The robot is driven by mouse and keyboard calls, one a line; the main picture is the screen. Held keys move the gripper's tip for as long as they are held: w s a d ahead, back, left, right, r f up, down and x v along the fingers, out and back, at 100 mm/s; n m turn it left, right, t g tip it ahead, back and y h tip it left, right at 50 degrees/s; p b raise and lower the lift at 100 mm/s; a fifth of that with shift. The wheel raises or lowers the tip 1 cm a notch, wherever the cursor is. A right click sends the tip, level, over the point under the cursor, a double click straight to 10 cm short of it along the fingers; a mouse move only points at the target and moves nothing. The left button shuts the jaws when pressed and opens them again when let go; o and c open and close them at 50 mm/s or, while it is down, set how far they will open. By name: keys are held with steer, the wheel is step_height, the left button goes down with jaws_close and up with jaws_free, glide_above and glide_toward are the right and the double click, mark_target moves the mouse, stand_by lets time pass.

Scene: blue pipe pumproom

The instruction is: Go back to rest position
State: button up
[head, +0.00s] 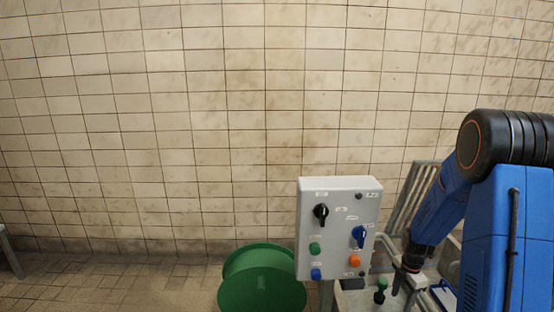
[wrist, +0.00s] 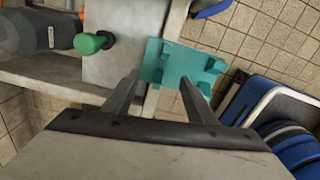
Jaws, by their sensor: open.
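My gripper (head: 405,284) hangs at the lower right of the head view, pointing down beside the grey control box. In the wrist view my gripper (wrist: 158,78) has its two fingers spread apart with nothing held between them. A teal blocky part (wrist: 185,64) shows beyond the fingertips, apart from them as far as I can tell. A green knob on a dark stem (wrist: 92,43) stands left of the fingers; it also shows in the head view (head: 380,290).
A grey control box (head: 340,225) with switches and buttons stands left of my gripper. A green drum (head: 262,280) sits on the floor beside it. A grey slatted rack (head: 412,200) is behind. A dark cylinder (wrist: 28,35) lies at the wrist view's upper left.

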steer(key=s+a+r+m+t, duration=0.1)
steer(key=s+a+r+m, duration=0.25)
steer(key=r, duration=0.35)
steer(key=s+a+r+m+t, duration=0.1)
steer(key=s+a+r+m, duration=0.25)
steer(key=r, duration=0.45)
steer(key=s+a+r+m, duration=0.2)
steer(key=s+r+m, duration=0.15)
steer(key=r, duration=0.35)
steer(key=s+a+r+m+t, duration=0.1)
steer(key=s+a+r+m, duration=0.1)
steer(key=s, duration=0.5)
steer(key=s+a+r+m+t, duration=0.1)
steer(key=s+a+r+m, duration=0.1)
steer(key=s, duration=0.4)
steer(key=s+a+r+m, duration=0.2)
steer(key=s+r+m, duration=0.2)
steer(key=s, duration=0.3)
steer(key=shift+s+a+r+m+t, duration=0.3)
steer(key=shift+m+t, duration=0.1)
steer(key=shift+m, duration=0.35)
